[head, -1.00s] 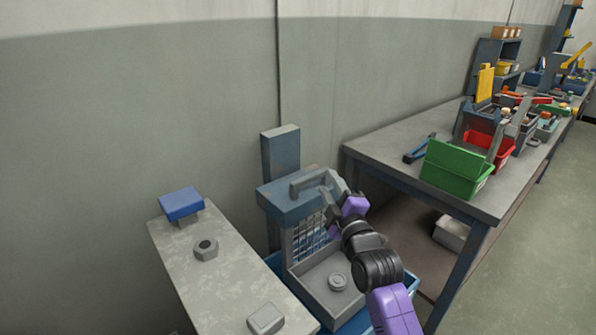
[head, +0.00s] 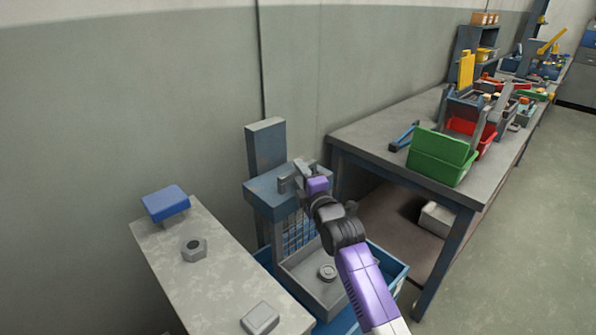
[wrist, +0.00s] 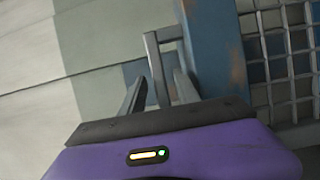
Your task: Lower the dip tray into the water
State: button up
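The dip tray (head: 296,267) is a grey open tray with a wire mesh (head: 298,231) at its back and a grey ring-shaped part (head: 327,272) in it. It hangs from a blue block with a grey handle (head: 285,184), in front of a blue post (head: 266,150). A blue tub (head: 392,284) is below the tray; I cannot make out the water. My gripper (head: 302,172) is at the handle. In the wrist view my gripper (wrist: 160,75) has its fingers apart, with a bar of the handle (wrist: 155,65) seen between them and a gap beside it.
A grey bench (head: 215,275) at left carries a blue block (head: 166,203), a hex nut (head: 194,249) and a grey block (head: 260,319). A workbench (head: 375,140) at right holds green (head: 440,157) and red bins. The wall is close behind the post. Floor is clear at right.

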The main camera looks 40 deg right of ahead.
jog(key=shift+x, duration=0.85)
grip_shut()
jog(key=shift+f, duration=0.1)
dwell(0.7)
